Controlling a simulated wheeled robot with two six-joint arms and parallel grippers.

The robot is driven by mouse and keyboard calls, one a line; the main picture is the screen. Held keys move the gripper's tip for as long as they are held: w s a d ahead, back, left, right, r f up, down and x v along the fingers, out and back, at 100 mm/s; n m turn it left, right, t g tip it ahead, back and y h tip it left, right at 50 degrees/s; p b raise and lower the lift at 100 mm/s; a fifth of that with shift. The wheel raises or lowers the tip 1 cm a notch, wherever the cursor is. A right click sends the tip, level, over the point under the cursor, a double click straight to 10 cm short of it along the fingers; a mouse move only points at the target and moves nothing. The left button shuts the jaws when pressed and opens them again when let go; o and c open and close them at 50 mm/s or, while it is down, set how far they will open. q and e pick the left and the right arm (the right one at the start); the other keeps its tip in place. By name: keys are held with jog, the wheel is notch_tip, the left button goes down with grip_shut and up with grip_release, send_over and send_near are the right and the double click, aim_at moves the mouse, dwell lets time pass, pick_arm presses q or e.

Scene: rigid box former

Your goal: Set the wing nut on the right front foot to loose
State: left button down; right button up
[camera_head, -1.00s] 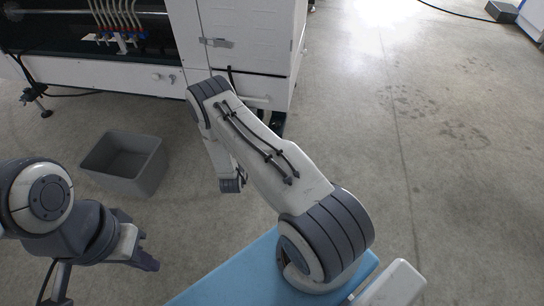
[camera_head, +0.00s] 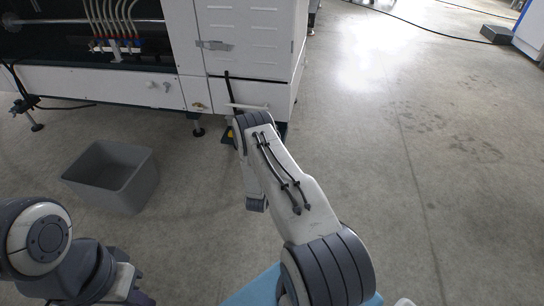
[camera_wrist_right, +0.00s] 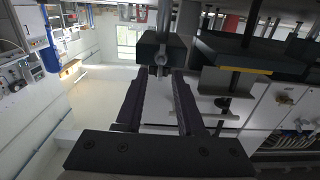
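In the right wrist view a dark block (camera_wrist_right: 165,45) hangs on a metal rod, with a small grey part that looks like the wing nut (camera_wrist_right: 160,62) at its middle. My right gripper (camera_wrist_right: 157,76) is open, its two dark fingers pointing at this part with a clear gap between them. The fingertips are close to the block; whether they touch it I cannot tell. My left gripper (camera_head: 138,296) is at the lower left, cut by the frame edge, away from the machine.
The white machine (camera_head: 250,45) stands at the back on short feet, one foot (camera_head: 198,131) showing left of my arm. A grey bin (camera_head: 135,190) is on the floor at left. A black cable and a yellow item (camera_head: 229,134) are near the machine's base.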

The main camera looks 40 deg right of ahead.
jog(key=shift+w+d, duration=0.3)
jog(key=shift+d, duration=0.1)
jog(key=shift+c, duration=0.3)
grip_shut()
